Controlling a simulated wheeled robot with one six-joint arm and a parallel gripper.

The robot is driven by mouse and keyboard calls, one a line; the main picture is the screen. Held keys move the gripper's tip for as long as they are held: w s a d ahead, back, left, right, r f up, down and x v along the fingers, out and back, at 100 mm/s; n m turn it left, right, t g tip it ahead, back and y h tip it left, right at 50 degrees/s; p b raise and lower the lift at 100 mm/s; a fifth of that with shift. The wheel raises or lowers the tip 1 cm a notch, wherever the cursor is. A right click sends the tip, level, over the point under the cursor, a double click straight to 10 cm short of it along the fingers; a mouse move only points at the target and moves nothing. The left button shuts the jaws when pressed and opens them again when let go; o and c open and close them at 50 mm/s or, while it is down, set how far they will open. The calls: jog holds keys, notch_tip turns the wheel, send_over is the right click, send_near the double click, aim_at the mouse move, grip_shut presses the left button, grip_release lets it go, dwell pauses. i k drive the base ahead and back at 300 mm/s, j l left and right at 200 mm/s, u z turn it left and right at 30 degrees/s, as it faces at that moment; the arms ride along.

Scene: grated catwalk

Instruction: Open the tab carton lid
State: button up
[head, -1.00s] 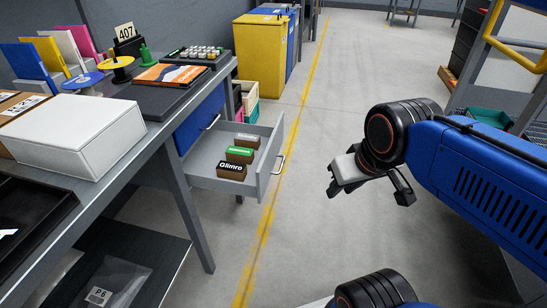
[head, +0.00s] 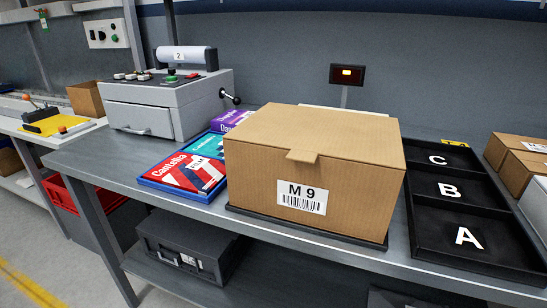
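The tab carton (head: 245,185) is a brown cardboard box with a white M 9 barcode label on its front. It sits on a dark base on the grey workbench in the middle of the head view. Its lid (head: 320,130) lies closed on top, and a small tab (head: 302,156) hangs from the lid's front edge over the front face. The carton's back side is hidden. My gripper does not show in the head view now.
A black tray (head: 409,220) with compartments A, B and C lies right of the carton. Flat boxes on a blue tray (head: 150,184) lie left of it, with a grey machine (head: 140,116) behind. Brown boxes (head: 521,160) stand at the far right. Open floor lies at lower left.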

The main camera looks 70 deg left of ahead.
aim_at(309, 132)
jog(key=u, duration=2.15)
jog(key=l+z, duration=0.35)
jog(key=l, duration=0.75)
jog(key=j, duration=0.25)
jog(key=l, duration=0.35)
